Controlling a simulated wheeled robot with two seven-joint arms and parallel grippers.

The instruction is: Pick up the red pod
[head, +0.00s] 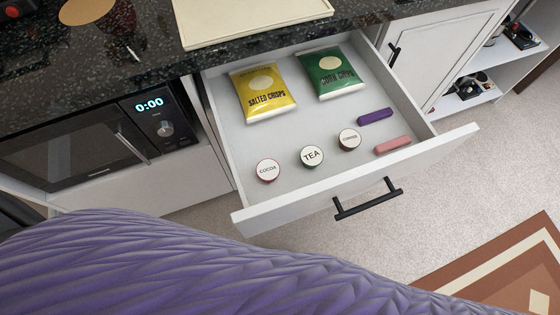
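An open white drawer (240,215) holds three round pods with pale tops near its front. The leftmost is the red pod (267,170), with a red side and a top that reads COCOA. To its right is a dark green pod (312,156) marked TEA. Further right is a brown pod (349,138), whose small label seems to read COFFEE. The red pod sits apart from the others and nothing covers it. Neither of my grippers is in view.
The drawer also holds yellow crisps (263,92), green corn chips (331,73), a purple bar (375,117) and a pink bar (393,145). A large purple ribbed surface (180,265) fills the foreground. A dark counter (150,45) overhangs the drawer's back; a microwave (70,150) is left.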

